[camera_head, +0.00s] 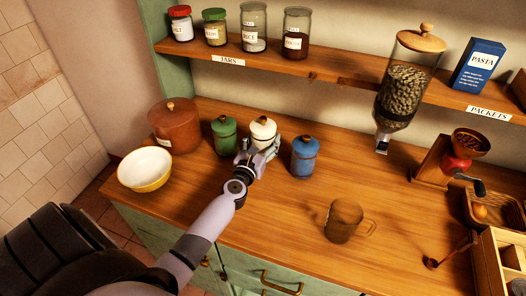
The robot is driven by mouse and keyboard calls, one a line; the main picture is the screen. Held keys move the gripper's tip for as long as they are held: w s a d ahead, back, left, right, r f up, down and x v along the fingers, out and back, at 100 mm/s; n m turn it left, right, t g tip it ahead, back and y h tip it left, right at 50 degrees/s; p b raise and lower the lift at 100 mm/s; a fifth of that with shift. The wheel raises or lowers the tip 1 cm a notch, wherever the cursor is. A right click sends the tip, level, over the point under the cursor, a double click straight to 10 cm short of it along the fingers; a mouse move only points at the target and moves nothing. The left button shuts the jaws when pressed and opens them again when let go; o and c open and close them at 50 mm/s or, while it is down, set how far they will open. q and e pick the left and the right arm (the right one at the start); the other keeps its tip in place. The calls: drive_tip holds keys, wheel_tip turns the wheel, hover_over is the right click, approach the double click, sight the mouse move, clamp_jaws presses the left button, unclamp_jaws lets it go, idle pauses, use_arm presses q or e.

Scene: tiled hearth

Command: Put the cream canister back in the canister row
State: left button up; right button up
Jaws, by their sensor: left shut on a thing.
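The cream canister (263,130) has a brown knob on its lid and is upright between the green canister (224,136) on its left and the blue canister (304,158) on its right. My left gripper (257,154) is shut on the cream canister from the front and hides its lower part. I cannot tell whether its base touches the counter. The green and blue canisters stand on the wooden counter (270,205). My right gripper is not in view.
A brown lidded pot (174,126) and a yellow-white bowl (145,168) stand at the left. A brown mug (344,220) stands front right of the canisters. A shelf (285,62) with jars hangs above. A coffee grinder (455,160) is at the right.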

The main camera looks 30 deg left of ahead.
sight(263, 147)
use_arm(q)
drive_tip(key=shift+f+b, duration=0.65)
drive_tip(key=shift+f, duration=0.75)
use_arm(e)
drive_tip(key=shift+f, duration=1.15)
use_arm(q)
drive_tip(key=o, duration=1.9)
drive_tip(key=shift+f, duration=0.15)
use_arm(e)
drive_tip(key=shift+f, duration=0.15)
use_arm(q)
drive_tip(key=shift+o, duration=0.2)
drive_tip(key=shift+r, duration=0.25)
drive_tip(key=b+v, duration=0.1)
drive_tip(key=v, duration=0.9)
drive_tip(key=shift+s+d+f, duration=0.15)
drive_tip(key=shift+s+f, duration=0.05)
drive_tip(key=shift+s, duration=0.15)
drive_tip(key=shift+s+d+r, duration=0.1)
drive_tip(key=shift+s+d, duration=0.05)
drive_tip(key=shift+s, duration=0.5)
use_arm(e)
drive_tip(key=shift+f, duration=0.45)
